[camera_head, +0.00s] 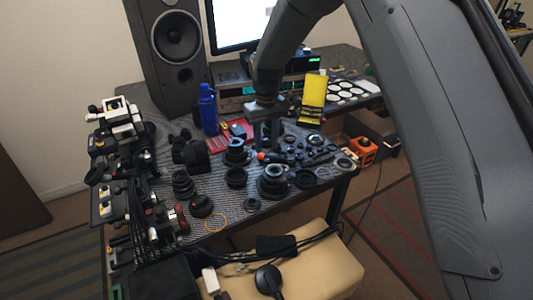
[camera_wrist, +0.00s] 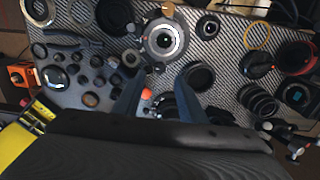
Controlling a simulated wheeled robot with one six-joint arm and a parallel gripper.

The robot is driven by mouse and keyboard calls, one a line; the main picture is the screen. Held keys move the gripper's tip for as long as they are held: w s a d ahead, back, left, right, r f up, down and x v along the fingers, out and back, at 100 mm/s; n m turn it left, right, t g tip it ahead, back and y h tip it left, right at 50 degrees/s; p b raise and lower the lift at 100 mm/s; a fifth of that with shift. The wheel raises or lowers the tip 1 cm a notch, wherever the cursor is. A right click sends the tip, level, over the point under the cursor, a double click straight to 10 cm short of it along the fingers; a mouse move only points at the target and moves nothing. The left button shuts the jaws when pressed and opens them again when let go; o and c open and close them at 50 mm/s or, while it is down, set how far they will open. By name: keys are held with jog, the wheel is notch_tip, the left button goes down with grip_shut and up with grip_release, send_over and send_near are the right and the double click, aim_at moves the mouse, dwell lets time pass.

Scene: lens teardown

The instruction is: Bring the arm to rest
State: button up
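My gripper (camera_head: 268,142) hangs from my arm over the middle of the table, pointing down among the lens parts. In the wrist view my gripper (camera_wrist: 158,84) shows two dark fingers set well apart, with nothing held between them. Below and beyond the fingers lies a round lens part with a bright ring (camera_wrist: 164,39). A small orange tip (camera_wrist: 147,94) shows between the fingers, lower down on the table. How high the fingertips are above the table is hard to tell.
The striped table (camera_head: 275,207) is crowded with black lens barrels (camera_head: 272,182) and rings. Machinery (camera_head: 122,130) lines the left edge. A beige seat (camera_head: 320,268) is in front.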

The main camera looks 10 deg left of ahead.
jog(key=shift+r, duration=1)
jog(key=s+d+r+m, duration=0.3)
jog(key=s+d, duration=0.5)
jog(key=d, duration=0.4)
jog(key=s+d+r+m, duration=0.25)
jog(key=s+d, duration=0.45)
jog(key=d, duration=0.5)
jog(key=s+d+m, duration=0.1)
jog(key=s+d, duration=0.2)
jog(key=s, duration=0.2)
jog(key=s+d+t, duration=0.1)
jog(key=s+d, duration=0.1)
jog(key=s, duration=0.3)
jog(key=shift+s+d+f+m, duration=0.15)
jog(key=shift+s+d+m, duration=0.2)
jog(key=shift+s+d, duration=0.05)
